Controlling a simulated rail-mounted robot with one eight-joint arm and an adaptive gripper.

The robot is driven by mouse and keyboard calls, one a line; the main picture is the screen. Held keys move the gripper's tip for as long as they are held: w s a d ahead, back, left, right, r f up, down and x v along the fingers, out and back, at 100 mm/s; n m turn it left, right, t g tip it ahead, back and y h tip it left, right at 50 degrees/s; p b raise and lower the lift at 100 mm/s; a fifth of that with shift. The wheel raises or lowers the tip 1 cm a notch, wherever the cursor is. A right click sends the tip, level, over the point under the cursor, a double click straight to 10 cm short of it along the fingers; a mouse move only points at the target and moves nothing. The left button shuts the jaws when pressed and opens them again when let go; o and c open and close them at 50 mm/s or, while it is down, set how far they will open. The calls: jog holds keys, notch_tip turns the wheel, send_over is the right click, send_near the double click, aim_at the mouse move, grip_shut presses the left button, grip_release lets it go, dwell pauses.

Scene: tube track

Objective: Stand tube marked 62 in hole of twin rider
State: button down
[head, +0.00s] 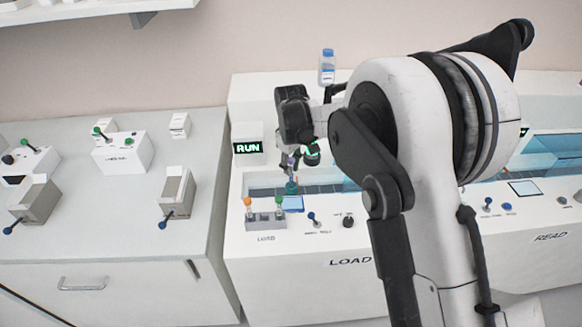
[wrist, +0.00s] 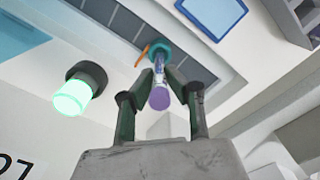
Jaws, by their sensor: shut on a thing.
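My gripper (wrist: 159,82) is shut on a tube with a purple cap (wrist: 158,98), between its two fingertips. No number can be read on the tube. In the wrist view the tube's far end lines up with a round teal rider (wrist: 161,50) on the dark track; whether it is in a hole or just above cannot be told. In the head view my gripper (head: 290,164) is over the LOAD station, with the teal rider (head: 291,187) right below it. The rider's holes are hidden.
A grey rack (head: 265,221) with orange-capped and green-capped tubes stands at the front left of the station. A lit green lamp (wrist: 73,94) stands close to my gripper. A thin orange piece (wrist: 141,55) is beside the rider. A RUN display (head: 248,148) is behind left.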

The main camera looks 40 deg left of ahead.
jog(key=shift+f+b, duration=1.05)
jog(key=shift+f, duration=0.05)
dwell(0.4)
jog(key=c, duration=1.6)
grip_release()
jog(key=shift+c, duration=0.2)
jog(key=shift+r, duration=0.15)
notch_tip(320, 180, up, 12)
jog(key=shift+f, duration=0.1)
